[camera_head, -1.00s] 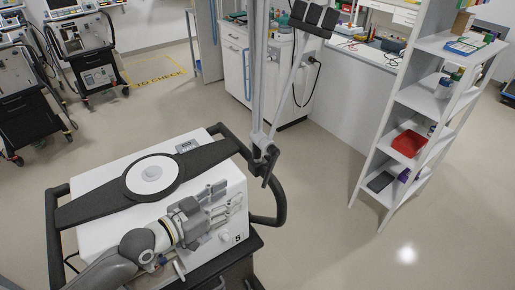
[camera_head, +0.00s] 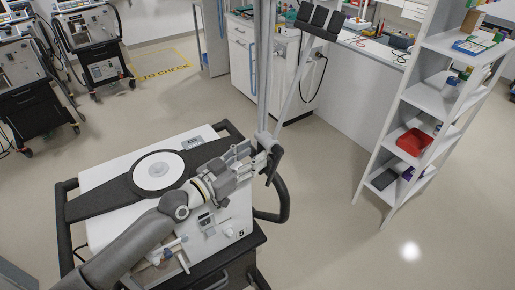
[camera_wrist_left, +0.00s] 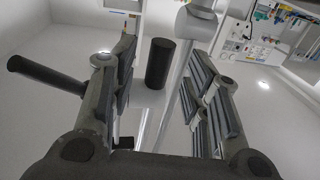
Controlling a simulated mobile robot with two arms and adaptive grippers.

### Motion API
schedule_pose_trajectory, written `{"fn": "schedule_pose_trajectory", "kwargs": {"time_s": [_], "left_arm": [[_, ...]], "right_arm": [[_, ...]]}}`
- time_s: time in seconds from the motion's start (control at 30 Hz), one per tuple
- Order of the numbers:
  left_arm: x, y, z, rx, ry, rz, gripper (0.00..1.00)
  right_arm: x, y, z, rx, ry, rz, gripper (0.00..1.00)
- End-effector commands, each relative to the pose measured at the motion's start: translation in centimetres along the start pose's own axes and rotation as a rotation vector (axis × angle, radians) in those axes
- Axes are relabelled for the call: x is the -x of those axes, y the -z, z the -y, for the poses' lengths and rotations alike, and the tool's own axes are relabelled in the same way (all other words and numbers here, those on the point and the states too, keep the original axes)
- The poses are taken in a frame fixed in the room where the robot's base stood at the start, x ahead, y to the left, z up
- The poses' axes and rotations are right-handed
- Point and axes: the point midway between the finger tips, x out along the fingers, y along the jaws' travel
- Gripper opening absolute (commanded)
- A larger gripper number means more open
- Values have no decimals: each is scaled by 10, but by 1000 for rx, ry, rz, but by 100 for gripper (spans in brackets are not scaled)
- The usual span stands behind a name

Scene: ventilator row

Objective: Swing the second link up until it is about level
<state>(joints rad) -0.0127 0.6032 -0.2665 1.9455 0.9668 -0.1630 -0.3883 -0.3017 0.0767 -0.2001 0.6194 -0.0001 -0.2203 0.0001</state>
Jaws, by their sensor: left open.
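The ventilator (camera_head: 108,182) has a white top with a black cross-strap and disc. At its right edge two pale links meet at a joint (camera_head: 264,138). One pale bar (camera_head: 263,70) rises upright out of view; a thinner bar (camera_head: 291,92) slants up and right to a black padded piece (camera_head: 320,20). I cannot tell for sure which is the second link. My left gripper (camera_head: 266,154) is at the joint. In the left wrist view its fingers are open, with a grey link (camera_wrist_left: 186,85) and a dark cylinder (camera_wrist_left: 158,63) between them or just beyond; contact is unclear.
A black rail (camera_head: 285,205) curves around the ventilator's right side. A white shelf (camera_head: 425,101) with a red bin (camera_head: 414,141) stands at right. A workbench (camera_head: 350,82) is behind. Other ventilators (camera_head: 95,40) stand at the back left. The floor between is clear.

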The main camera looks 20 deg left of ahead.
Motion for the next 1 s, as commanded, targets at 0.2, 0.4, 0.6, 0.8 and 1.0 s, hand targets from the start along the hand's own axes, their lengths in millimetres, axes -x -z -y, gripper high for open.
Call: {"fn": "schedule_pose_trajectory", "kwargs": {"time_s": [0.2, 0.4, 0.6, 0.8, 1.0], "left_arm": [[-22, 1, 0, 1, 1, -1, 43], [-27, 0, 0, 1, 0, 0, 43], [-27, 0, 0, 1, 0, 0, 43], [-26, 0, 0, 0, 0, 0, 18], [-26, 0, 0, 0, 0, 0, 0]], "right_arm": [[5, 1, -1, 0, -1, -1, 40], [6, 2, -2, 1, -3, -2, 40], [6, 2, -4, 2, -5, -2, 40], [6, 2, -4, 2, -5, -2, 40], [6, 2, -4, 2, -5, -2, 40]]}}
